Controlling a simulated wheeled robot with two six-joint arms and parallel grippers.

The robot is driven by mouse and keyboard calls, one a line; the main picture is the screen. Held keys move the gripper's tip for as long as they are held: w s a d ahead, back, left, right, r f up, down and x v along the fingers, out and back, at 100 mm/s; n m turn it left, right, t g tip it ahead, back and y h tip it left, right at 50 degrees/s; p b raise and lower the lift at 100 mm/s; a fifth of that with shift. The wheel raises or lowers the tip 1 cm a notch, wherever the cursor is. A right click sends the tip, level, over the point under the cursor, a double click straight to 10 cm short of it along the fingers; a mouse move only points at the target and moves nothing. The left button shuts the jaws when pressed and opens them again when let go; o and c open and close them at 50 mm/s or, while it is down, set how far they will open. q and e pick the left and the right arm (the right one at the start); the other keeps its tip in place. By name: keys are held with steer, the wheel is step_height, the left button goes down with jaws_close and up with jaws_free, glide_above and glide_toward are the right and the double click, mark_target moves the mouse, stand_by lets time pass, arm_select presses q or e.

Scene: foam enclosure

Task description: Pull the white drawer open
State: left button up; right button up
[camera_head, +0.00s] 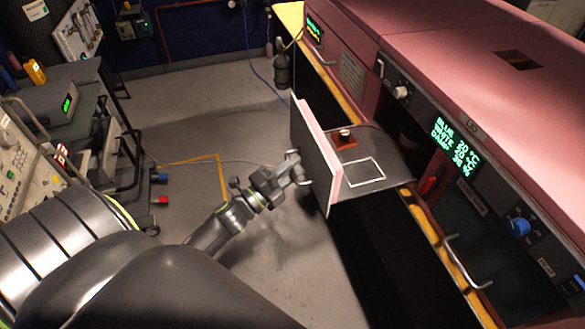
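The drawer (375,160) stands out from the pink machine, with its flat dark tray showing behind an upright front panel (318,155) with a pale pink edge. A small red block with a dark knob (344,136) is on the tray, beside a white square outline (364,173). My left gripper (299,168) is at the outer face of the front panel, at about mid-length. Its fingertips are close to a metal piece there that may be the handle. I cannot tell whether they are closed around it. My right gripper is out of view.
The pink machine (470,60) fills the right side, with a green-lettered display (457,146) and another metal handle (466,262). A wooden edge runs along its front. Grey equipment (70,110) stands at the left. The floor (215,110) between is mostly clear, with thin cables.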

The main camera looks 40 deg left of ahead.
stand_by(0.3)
arm_select(q)
steer(key=b+v, duration=0.5)
steer(key=v, duration=1.2)
steer(key=shift+s, duration=0.25)
steer(key=shift+a, duration=0.1)
